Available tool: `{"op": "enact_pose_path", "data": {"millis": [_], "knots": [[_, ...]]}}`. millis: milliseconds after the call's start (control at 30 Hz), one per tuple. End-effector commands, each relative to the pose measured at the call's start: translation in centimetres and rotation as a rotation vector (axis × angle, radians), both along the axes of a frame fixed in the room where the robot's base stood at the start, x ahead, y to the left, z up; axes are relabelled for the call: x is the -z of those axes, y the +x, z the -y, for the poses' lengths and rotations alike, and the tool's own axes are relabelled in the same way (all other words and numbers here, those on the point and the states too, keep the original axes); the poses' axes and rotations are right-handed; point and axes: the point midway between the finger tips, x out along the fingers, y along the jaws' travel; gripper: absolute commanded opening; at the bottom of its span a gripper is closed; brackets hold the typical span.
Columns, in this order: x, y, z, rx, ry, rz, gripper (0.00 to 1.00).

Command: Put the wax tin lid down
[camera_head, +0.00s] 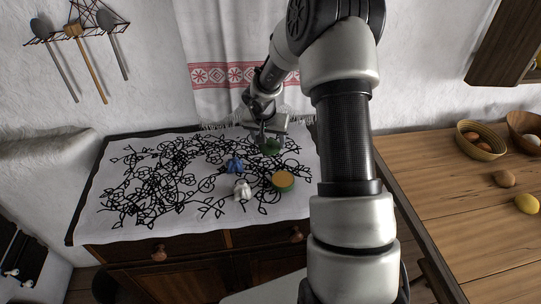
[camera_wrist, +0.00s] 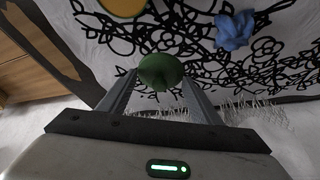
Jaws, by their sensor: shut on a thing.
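The wax tin lid (camera_wrist: 160,70) is green and round. My gripper (camera_wrist: 159,80) is shut on it, with one finger on each side. In the head view the lid (camera_head: 271,147) hangs below my gripper (camera_head: 267,139), over the back right part of the patterned cloth; whether it touches the cloth is unclear. The open wax tin (camera_head: 283,181), green with orange-yellow wax, stands on the cloth nearer the front; part of it also shows at the top of the wrist view (camera_wrist: 122,5).
A blue crumpled rag (camera_head: 234,165) and a white one (camera_head: 242,190) lie left of the tin. The patterned cloth (camera_head: 190,215) covers a dark cabinet. A wooden table (camera_head: 450,210) with bowls (camera_head: 480,150) stands at right. The cloth's left part is clear.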

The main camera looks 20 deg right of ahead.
Motion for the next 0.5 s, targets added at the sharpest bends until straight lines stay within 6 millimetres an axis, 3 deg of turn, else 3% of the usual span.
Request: {"op": "enact_pose_path", "data": {"millis": [333, 500], "knots": [[4.4, 0.0, -0.1, -0.002, -0.001, 0.000, 0.37], [5.0, 0.0, 0.0, 0.000, -0.001, 0.001, 0.37]]}}
